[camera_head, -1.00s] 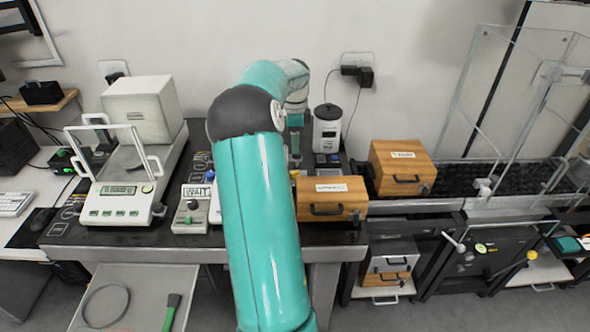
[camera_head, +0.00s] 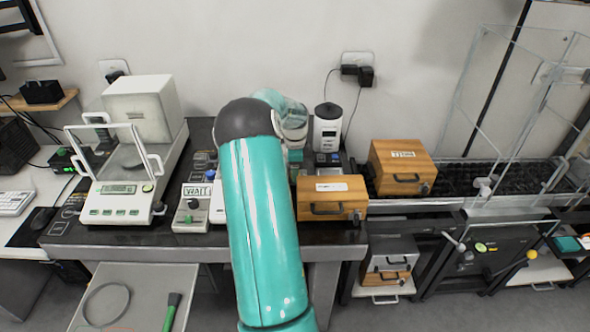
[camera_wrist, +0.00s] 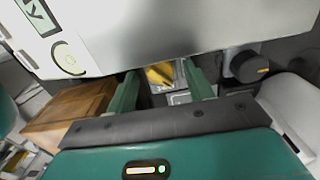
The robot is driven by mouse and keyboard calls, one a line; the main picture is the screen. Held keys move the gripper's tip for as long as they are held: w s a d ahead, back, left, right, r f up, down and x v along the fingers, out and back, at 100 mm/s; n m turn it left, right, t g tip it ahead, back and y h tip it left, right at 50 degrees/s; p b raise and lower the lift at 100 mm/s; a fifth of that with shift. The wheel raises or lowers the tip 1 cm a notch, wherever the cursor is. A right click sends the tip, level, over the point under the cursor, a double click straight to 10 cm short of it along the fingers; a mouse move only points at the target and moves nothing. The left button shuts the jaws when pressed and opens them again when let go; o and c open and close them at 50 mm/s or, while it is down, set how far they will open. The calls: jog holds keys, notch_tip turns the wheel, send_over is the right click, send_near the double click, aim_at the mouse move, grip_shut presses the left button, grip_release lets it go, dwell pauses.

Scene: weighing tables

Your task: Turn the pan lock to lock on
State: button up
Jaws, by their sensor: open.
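My gripper (camera_wrist: 160,72) shows in the wrist view with its two green fingers apart. A yellow lever-like part (camera_wrist: 161,75) on a pale plate shows between and beyond the fingertips. I cannot tell for sure whether it is the pan lock, or whether the fingers touch it. A dark round knob (camera_wrist: 247,66) with an orange mark sits right of the fingers, apart from them. A white instrument housing (camera_wrist: 150,35) fills the top of the wrist view. In the head view my teal arm hides the gripper and the spot in front of it.
A wooden box (camera_head: 332,187) stands just right of my arm; it also shows in the wrist view (camera_wrist: 72,112). A second wooden box (camera_head: 402,165) is further right. A white balance (camera_head: 117,201) and a small control box (camera_head: 191,209) stand left on the dark table (camera_head: 140,239).

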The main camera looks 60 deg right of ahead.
jog(key=c, duration=1)
jog(key=shift+n, duration=1.6)
jog(key=o, duration=1)
notch_tip(320, 180, up, 14)
jog(key=shift+c, duration=0.4)
